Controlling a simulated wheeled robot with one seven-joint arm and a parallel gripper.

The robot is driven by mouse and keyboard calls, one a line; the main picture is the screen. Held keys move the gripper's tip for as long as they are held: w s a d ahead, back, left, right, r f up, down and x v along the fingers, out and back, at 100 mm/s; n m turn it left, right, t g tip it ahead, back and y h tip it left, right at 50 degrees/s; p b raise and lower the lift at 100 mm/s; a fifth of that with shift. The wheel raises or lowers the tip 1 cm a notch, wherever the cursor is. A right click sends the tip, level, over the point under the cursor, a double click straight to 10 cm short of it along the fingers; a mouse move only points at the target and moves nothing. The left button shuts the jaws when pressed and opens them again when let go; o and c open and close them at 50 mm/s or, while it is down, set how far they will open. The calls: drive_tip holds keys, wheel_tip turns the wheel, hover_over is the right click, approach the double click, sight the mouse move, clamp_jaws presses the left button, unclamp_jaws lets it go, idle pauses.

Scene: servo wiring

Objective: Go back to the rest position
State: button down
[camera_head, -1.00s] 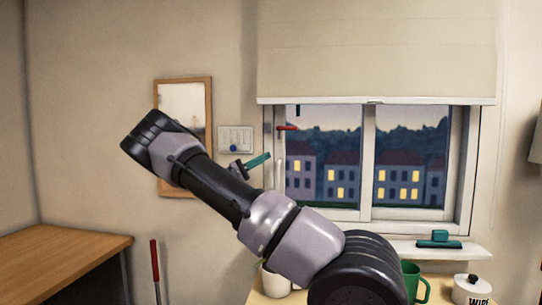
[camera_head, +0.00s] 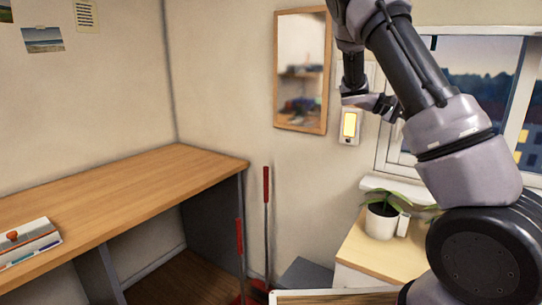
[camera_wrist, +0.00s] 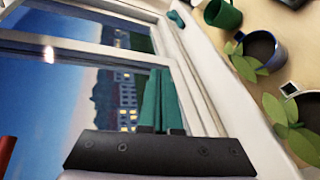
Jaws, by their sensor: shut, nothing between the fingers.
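My gripper (camera_wrist: 160,75) shows in the wrist view with its two teal fingers side by side and shut, with nothing between them. Behind the fingers in that view is the window (camera_wrist: 75,65). In the head view my arm rises from the lower right and bends at the top. Its dark hand hangs in front of the wall, just right of the mirror and above a small lit wall panel (camera_head: 349,126). The teal fingers cannot be made out in the head view.
A wooden desk (camera_head: 110,200) runs along the left. Red-handled tools (camera_head: 266,185) lean beside it. A potted plant (camera_head: 382,218) stands on a small cabinet under the window. A mirror (camera_head: 301,70) hangs at centre. The wrist view shows a green mug (camera_wrist: 222,14) and a blue mug (camera_wrist: 262,48).

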drive_tip(key=s+a+f+m+t+y, duration=0.1)
drive_tip(key=s+a+t+y, duration=0.1)
drive_tip(key=s+a+y, duration=0.5)
drive_tip(key=s+a+r+m+t+y, duration=0.1)
drive_tip(key=s+a+r+t+y, duration=0.3)
drive_tip(key=s+a, duration=0.3)
drive_tip(key=s+a+r+m+t+y, duration=0.1)
drive_tip(key=s+a+r+t+y, duration=0.3)
drive_tip(key=s+a, duration=0.4)
wheel_tip(320, 180, up, 2)
drive_tip(key=shift+s+a+r+t+y, duration=0.1)
drive_tip(key=shift+s+a+t+y, duration=0.2)
drive_tip(key=shift+s+t, duration=0.4)
drive_tip(key=shift+d, duration=0.1)
